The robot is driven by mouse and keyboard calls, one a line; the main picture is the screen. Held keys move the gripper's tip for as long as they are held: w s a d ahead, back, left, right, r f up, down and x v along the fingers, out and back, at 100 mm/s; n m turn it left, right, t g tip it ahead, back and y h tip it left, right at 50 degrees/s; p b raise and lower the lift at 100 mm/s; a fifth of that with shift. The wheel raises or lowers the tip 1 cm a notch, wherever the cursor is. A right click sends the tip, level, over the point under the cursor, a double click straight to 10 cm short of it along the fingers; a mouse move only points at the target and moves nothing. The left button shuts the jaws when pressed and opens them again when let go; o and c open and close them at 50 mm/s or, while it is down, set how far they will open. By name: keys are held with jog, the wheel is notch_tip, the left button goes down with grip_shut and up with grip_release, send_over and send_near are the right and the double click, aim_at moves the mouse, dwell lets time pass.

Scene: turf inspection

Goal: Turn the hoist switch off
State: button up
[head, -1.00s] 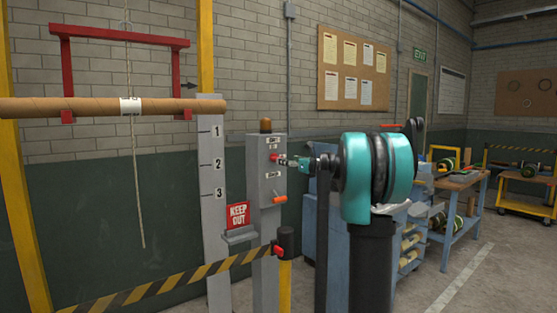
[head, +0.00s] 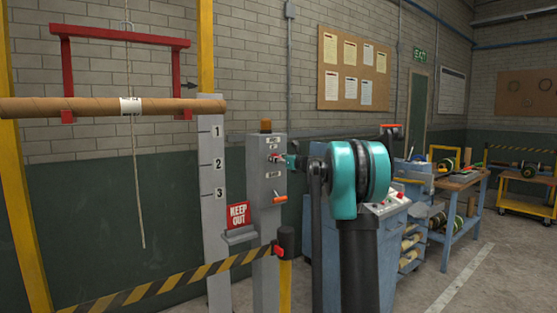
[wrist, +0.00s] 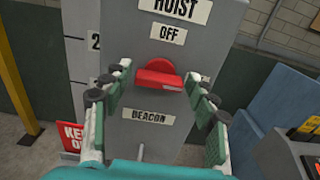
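The hoist switch is a red knob (wrist: 158,76) on the face of a grey post (head: 267,220). Its wide grip lies roughly sideways, below the labels HOIST and OFF (wrist: 168,33) and above the label BEACON. The knob also shows small and partly hidden in the head view (head: 275,157). My gripper (wrist: 157,80) is open in the wrist view, one finger to the left and one to the right of the knob, with a gap showing on each side. In the head view my gripper (head: 291,161) is at the post, its fingertips too small to make out.
An orange-handled lever (head: 280,198) sits lower on the post, with an amber lamp (head: 266,126) on top. A KEEP OUT sign (head: 238,215) and striped barrier (head: 170,287) stand in front. A blue console (head: 388,215) is to the right. A cardboard tube (head: 60,106) hangs at left.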

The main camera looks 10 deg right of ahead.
jog(key=c, duration=0.8)
jog(key=shift+o, duration=0.2)
jog(key=shift+n, duration=0.3)
jog(key=shift+s+a+f+n, duration=0.1)
jog(key=shift+f+n, duration=0.05)
jog(key=shift+n, duration=4.2)
jog(key=shift+a+f+n, duration=0.1)
jog(key=shift+n, duration=4.25)
jog(key=o, duration=1.2)
jog(key=shift+c, duration=0.2)
